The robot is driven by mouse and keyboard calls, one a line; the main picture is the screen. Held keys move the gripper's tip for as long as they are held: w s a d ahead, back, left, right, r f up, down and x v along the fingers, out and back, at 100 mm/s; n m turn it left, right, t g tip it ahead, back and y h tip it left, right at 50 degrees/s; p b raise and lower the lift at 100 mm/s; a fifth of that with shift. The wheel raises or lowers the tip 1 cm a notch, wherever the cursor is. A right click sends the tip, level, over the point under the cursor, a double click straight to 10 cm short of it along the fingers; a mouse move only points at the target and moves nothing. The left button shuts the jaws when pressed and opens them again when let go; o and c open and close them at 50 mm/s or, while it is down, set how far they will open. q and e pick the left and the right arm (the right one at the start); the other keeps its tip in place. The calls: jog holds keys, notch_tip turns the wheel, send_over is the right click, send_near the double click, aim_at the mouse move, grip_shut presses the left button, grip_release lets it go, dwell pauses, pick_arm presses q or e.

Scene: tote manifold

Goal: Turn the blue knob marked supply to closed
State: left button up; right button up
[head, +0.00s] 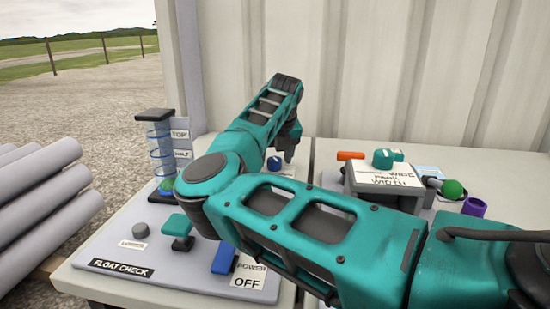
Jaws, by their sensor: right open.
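A small round blue knob (274,162) stands on a pale panel at the back middle of the table. Its marking and which way it points cannot be read, as my arm covers much of that panel. My right gripper (286,153) hangs down from the teal arm just right of the knob and close to it. Its jaws are open, and I cannot tell whether a finger touches the knob. My left gripper is out of view.
My right arm crosses the middle of the table. On the left are a float check panel (122,268), a clear blue-ringed column (160,150), a teal knob (177,225) and a blue power switch (223,260). A white box (385,185), green ball (452,189) and purple cup (474,207) stand right.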

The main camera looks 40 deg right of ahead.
jog(key=shift+c, duration=0.4)
jog(key=c, duration=1)
jog(key=shift+o, duration=0.2)
